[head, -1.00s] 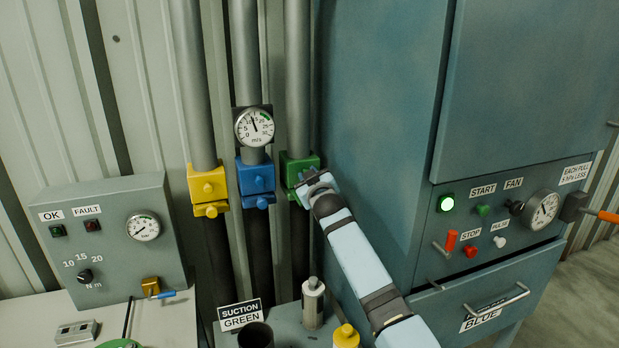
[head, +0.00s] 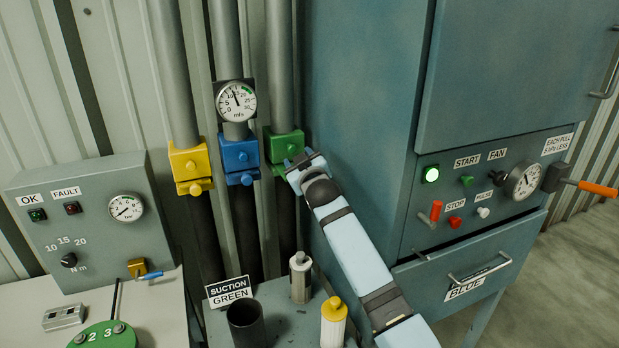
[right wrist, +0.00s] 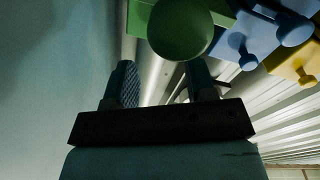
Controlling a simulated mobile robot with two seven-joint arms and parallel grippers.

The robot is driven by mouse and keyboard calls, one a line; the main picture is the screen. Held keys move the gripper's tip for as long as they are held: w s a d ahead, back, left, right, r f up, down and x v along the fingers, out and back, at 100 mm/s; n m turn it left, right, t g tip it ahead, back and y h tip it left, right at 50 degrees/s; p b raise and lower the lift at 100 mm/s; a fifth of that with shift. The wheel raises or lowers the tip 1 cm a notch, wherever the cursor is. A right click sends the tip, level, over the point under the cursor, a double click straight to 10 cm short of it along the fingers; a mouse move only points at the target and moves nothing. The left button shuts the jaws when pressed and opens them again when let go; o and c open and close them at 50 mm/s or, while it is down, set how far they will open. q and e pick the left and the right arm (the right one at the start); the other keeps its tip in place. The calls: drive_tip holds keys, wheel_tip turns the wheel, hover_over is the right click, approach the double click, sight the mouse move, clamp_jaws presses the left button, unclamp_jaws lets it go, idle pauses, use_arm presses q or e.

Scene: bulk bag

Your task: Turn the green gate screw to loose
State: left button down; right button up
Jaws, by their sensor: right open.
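The green gate block (head: 284,144) sits on the rightmost of three vertical pipes in the head view. My right gripper (head: 303,163) is at its front right side and hides its screw there. In the right wrist view a round green knob (right wrist: 180,28), apparently the gate screw, shows large and close at the top. My right gripper (right wrist: 162,80) is open, its two fingers pointing up towards the knob. The knob is just beyond or at the fingertips; I cannot tell whether they touch. My left gripper is not in view.
Blue (head: 236,155) and yellow (head: 190,163) gate blocks stand close to the left of the green one. A large blue-grey cabinet (head: 365,120) stands close on the right. Below are a suction sign (head: 228,291), a dark cup (head: 247,325) and two bottles.

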drive_tip(key=b+v, duration=0.1)
drive_tip(key=v, duration=0.7)
drive_tip(key=shift+s, duration=0.4)
